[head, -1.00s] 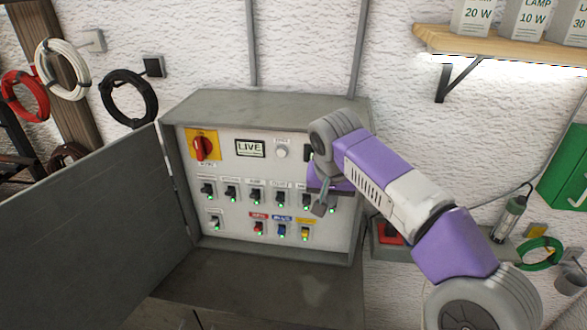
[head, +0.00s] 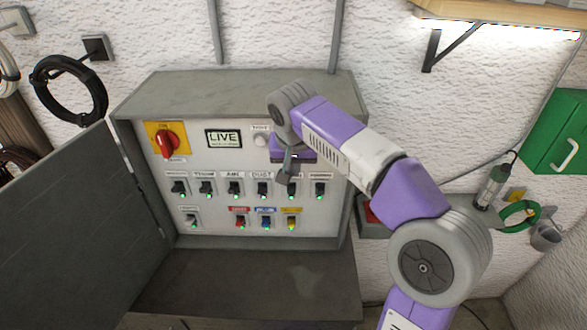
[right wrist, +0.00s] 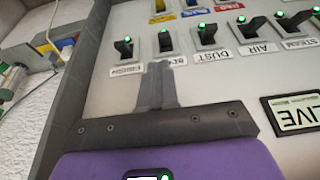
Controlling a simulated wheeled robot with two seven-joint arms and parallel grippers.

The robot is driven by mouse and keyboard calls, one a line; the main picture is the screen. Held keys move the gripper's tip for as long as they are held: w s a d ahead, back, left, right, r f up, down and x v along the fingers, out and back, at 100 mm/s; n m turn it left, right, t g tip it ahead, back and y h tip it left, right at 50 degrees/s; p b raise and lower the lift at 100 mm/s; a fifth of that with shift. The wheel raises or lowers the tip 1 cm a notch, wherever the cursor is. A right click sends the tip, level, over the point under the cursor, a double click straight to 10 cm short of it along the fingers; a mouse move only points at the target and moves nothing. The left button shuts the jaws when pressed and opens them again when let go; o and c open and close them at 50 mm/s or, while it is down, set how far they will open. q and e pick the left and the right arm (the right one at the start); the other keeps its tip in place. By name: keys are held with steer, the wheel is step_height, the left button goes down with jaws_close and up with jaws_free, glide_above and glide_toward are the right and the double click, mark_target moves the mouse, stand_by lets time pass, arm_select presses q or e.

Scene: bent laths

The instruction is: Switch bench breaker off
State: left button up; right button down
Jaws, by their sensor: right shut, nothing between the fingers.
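The bench breaker (head: 291,191) is a black toggle in the upper row of the grey panel, second from the right. In the right wrist view the breaker (right wrist: 166,44) appears upside down, with a lit green lamp and a label reading "BEN", the rest covered. My right gripper (head: 287,178) is shut and empty in front of that label. In the right wrist view its fingertips (right wrist: 157,70) lie just short of the toggle, over the label; I cannot tell whether they touch the panel. My left gripper is not in view.
Neighbouring toggles are close: the dust breaker (head: 263,188) on the left and another breaker (head: 320,189) on the right. A red main switch (head: 167,143) and a "LIVE" display (head: 223,138) sit above. The open cabinet door (head: 75,215) stands at the left.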

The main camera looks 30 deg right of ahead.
mark_target(291, 190)
steer(key=x, duration=0.7)
steer(key=shift+w+f, duration=0.2)
steer(key=shift+f, duration=0.05)
